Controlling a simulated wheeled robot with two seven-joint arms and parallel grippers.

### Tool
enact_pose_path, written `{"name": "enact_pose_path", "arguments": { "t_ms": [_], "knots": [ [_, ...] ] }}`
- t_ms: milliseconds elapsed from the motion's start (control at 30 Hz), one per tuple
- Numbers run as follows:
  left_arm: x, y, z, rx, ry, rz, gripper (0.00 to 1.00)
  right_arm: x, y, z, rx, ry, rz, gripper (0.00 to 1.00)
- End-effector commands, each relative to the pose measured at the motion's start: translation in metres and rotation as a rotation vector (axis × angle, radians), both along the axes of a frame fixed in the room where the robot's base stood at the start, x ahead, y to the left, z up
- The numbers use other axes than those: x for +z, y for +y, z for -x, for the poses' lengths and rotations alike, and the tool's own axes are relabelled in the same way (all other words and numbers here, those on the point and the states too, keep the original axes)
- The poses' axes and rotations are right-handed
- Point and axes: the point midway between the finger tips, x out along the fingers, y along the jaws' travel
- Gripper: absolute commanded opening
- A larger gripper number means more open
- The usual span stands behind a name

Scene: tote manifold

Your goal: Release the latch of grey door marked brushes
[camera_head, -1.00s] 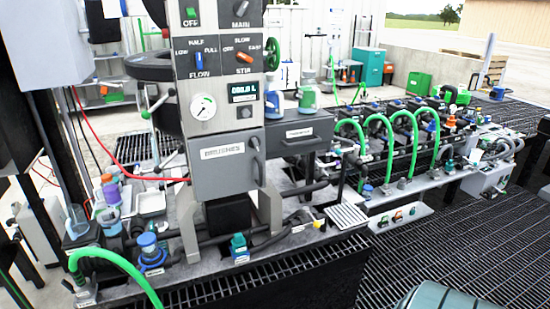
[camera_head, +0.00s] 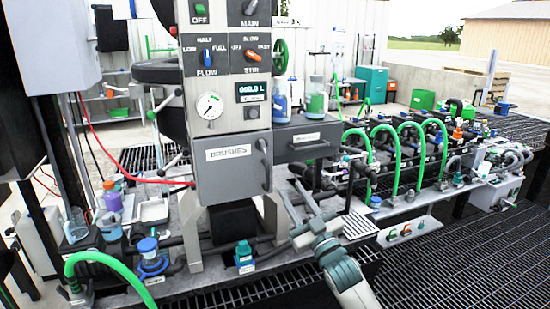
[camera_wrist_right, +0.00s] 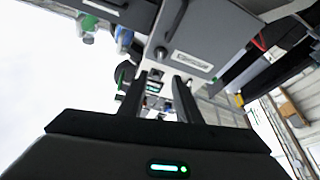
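The grey door marked BRUSHES (camera_head: 222,178) is closed on the front of the control column. Its dark latch handle (camera_head: 266,172) hangs along the door's right edge, with a round knob at its top. My right gripper (camera_head: 285,187) is open and empty, just below and right of the handle, apparently apart from it. In the right wrist view the picture is upside down: the door (camera_wrist_right: 215,35), its handle (camera_wrist_right: 172,18) and knob (camera_wrist_right: 160,53) lie beyond the two spread fingers (camera_wrist_right: 158,85). My left gripper is not in view.
A grey drawer (camera_head: 305,142) juts out right of the door, with blue and green bottles (camera_head: 316,100) on top. Green hoses (camera_head: 383,160) arch at right. A green hose (camera_head: 105,262) and a blue-capped jar (camera_head: 149,250) stand at front left. The grating (camera_head: 450,255) is clear.

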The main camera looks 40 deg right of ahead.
Motion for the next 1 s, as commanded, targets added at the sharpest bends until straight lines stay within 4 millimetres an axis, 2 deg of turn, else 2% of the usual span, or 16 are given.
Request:
{"name": "enact_pose_path", "arguments": {
  "t_ms": [367,567,867,1000],
  "knots": [
    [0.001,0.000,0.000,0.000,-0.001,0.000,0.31,0.000,0.000,-0.002,0.000,0.002,0.000,0.30],
    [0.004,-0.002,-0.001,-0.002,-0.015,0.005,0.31,0.006,-0.002,-0.014,-0.001,0.001,-0.002,0.30],
    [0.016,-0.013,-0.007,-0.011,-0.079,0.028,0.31,0.024,-0.008,-0.054,-0.001,0.002,-0.001,0.30],
    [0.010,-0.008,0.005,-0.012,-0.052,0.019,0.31,0.033,-0.011,-0.078,-0.001,0.002,-0.001,0.30]
  ]
}}
